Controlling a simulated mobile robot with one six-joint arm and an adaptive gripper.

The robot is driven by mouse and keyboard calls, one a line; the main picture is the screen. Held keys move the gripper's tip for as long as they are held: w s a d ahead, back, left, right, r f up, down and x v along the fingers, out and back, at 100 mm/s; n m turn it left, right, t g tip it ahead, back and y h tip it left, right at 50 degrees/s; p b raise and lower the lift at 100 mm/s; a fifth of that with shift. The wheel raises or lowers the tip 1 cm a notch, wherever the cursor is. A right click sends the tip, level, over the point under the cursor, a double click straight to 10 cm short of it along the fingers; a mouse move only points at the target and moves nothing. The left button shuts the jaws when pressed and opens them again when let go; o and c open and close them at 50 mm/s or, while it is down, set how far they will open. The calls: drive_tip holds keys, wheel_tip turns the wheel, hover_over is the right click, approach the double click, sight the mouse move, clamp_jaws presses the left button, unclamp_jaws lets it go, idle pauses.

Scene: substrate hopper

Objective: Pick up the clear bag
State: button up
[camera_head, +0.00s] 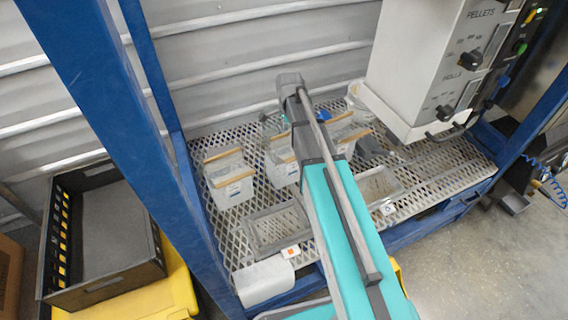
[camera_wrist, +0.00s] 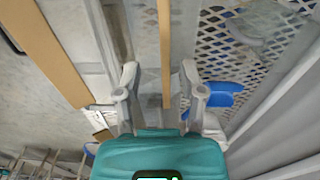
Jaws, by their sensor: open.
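Clear, whitish bag-like containers with tan strips along their top edges stand on the mesh shelf; one stands at the left (camera_head: 230,180), and another (camera_head: 280,168) stands partly behind my arm. I cannot tell which one is the clear bag. In the wrist view my gripper (camera_wrist: 160,80) is open, one finger on each side of a thin tan strip (camera_wrist: 165,45). The fingers do not visibly close on it. A wider tan strip (camera_wrist: 48,50) lies to the left. In the head view my wrist and arm hide the fingers and part of the containers.
The mesh shelf (camera_head: 222,222) also bears a grey shallow tray (camera_head: 278,230) and a clear tray (camera_head: 379,186). A white machine (camera_head: 425,65) overhangs its right side. A blue post (camera_head: 125,140) and a black crate (camera_head: 105,285) stand left. A blue item (camera_wrist: 225,88) lies near the right finger.

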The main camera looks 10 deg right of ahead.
sight(288, 140)
drive_tip(key=shift+f, duration=0.1)
idle(0.3)
drive_tip(key=shift+w+f+b, duration=0.2)
drive_tip(key=shift+f+b, duration=2.3)
drive_tip(key=shift+b, duration=0.1)
drive_tip(key=shift+c, duration=0.2)
clamp_jaws()
